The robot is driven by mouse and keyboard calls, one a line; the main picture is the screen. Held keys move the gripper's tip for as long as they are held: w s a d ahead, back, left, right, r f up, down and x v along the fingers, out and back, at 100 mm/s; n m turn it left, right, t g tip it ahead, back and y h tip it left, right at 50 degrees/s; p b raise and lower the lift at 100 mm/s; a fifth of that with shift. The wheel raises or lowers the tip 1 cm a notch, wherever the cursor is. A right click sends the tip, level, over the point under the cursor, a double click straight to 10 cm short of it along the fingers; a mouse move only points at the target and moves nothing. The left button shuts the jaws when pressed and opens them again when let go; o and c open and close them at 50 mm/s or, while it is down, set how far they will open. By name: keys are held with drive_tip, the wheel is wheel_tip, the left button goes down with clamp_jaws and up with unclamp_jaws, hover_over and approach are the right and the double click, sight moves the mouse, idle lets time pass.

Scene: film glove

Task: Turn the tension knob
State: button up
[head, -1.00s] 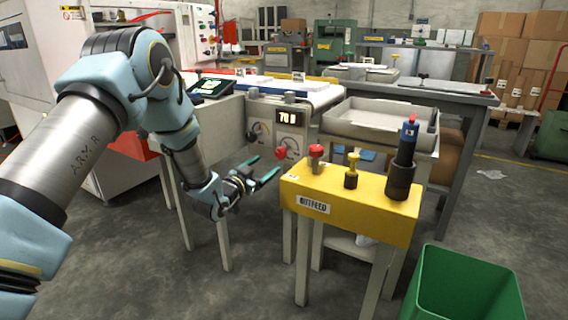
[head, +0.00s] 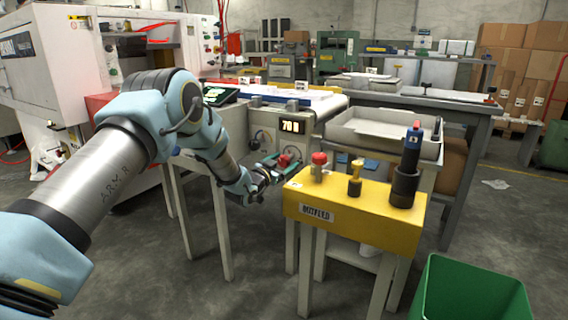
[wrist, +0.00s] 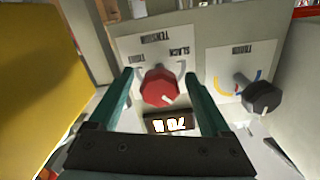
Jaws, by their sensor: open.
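The tension knob (wrist: 160,87) is red and faceted with a white mark. It sits on a white plate (wrist: 143,55) marked TENSION, with SLACK and TIGHT printed on it. In the head view the red knob (head: 283,160) shows at my gripper. My gripper (wrist: 147,78) is open, with one green finger on each side of the knob. I see gaps between the fingers and the knob; no clear contact shows. In the head view my gripper (head: 280,161) reaches the front of the machine panel, and the arm comes in from the left.
A black knob (wrist: 262,97) on a second dial plate is right of my gripper in the wrist view. A lit display (head: 290,127) reads about 70. A yellow stand (head: 352,215) with knobs and a dark post is close on the right, and a green bin (head: 470,290) is in front.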

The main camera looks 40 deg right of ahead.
drive_tip(key=shift+c, duration=0.2)
clamp_jaws()
idle(0.3)
drive_tip(key=shift+m, duration=0.3)
drive_tip(key=shift+f+m+b, duration=0.15)
drive_tip(key=shift+m+b, duration=0.75)
drive_tip(key=shift+m, duration=0.1)
drive_tip(key=m+b, duration=0.3)
drive_tip(key=m, duration=0.1)
drive_tip(key=m+b, duration=0.2)
drive_tip(key=m, duration=0.1)
drive_tip(key=shift+m, duration=0.4)
drive_tip(key=shift+m+b, duration=0.95)
drive_tip(key=shift+m, duration=0.65)
